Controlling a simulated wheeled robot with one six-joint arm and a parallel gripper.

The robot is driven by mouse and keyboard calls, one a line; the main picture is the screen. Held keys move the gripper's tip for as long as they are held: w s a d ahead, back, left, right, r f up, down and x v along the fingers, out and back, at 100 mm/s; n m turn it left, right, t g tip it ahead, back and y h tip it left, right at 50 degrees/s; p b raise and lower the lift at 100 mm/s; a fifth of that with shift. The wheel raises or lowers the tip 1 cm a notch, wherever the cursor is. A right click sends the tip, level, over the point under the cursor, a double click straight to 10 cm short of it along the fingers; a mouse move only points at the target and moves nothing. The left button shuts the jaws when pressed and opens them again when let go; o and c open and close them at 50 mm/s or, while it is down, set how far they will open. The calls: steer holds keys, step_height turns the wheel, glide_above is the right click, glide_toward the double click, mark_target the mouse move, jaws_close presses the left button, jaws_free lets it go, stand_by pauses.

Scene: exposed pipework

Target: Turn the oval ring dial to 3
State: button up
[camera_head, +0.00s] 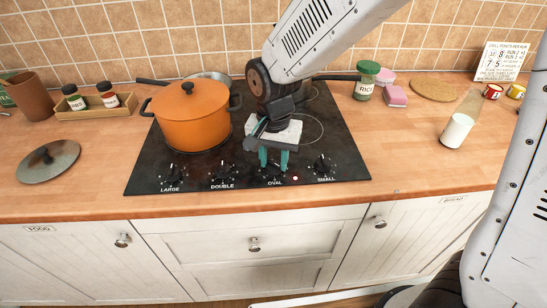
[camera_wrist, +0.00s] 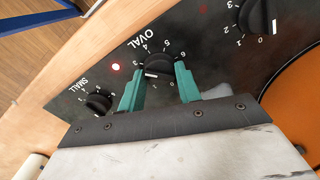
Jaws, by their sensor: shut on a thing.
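The oval ring dial (camera_wrist: 158,66) is a black knob on the black cooktop, labelled OVAL, with numbers around it. My gripper (camera_wrist: 158,76) has its two teal fingers on either side of this dial and is shut on it. In the wrist view a white mark on the knob sits on the side near the 1. In the head view my gripper (camera_head: 273,166) points down at the front of the cooktop, and the dial (camera_head: 274,175) is partly hidden by the fingers.
The SMALL dial (camera_head: 322,163) is to the right, and the DOUBLE dial (camera_head: 223,171) and LARGE dial (camera_head: 170,173) to the left. A red light (camera_wrist: 116,67) glows beside the oval dial. An orange pot (camera_head: 193,117) stands behind left. The counter's front strip is clear.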

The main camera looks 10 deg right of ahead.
mark_target(274, 162)
steer(key=o, duration=1)
steer(key=shift+c, duration=0.2)
step_height(274, 162, up, 8)
steer(key=shift+f, duration=0.1)
